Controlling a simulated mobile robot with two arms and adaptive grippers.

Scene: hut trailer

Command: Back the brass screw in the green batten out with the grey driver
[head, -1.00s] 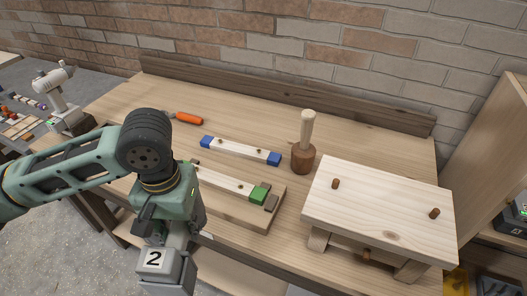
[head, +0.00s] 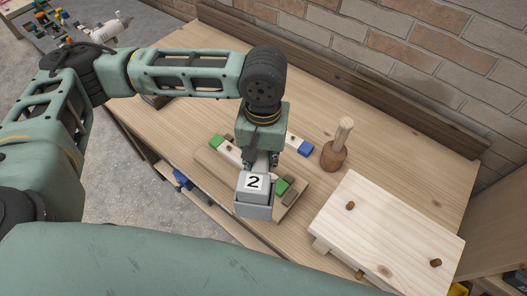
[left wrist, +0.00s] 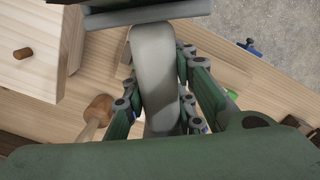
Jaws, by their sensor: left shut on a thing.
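The green batten (head: 230,154) is a pale strip with green ends, lying on a wooden board on the bench. Its middle is hidden behind my left gripper and the tool. A small dark screw head (head: 236,149) shows near its left green end. My left gripper (head: 262,160) is shut on the grey driver (head: 253,197), whose block marked "2" faces up over the batten's right part. In the left wrist view, the driver's grey body (left wrist: 155,75) runs between the fingers. The driver's tip is hidden, so I cannot tell whether it touches a screw. My right gripper is not in view.
A blue-ended batten (head: 304,147) lies just behind, partly covered by my arm. A pale wooden stand with pegs (head: 390,225) fills the front right. The bench's back right is clear.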

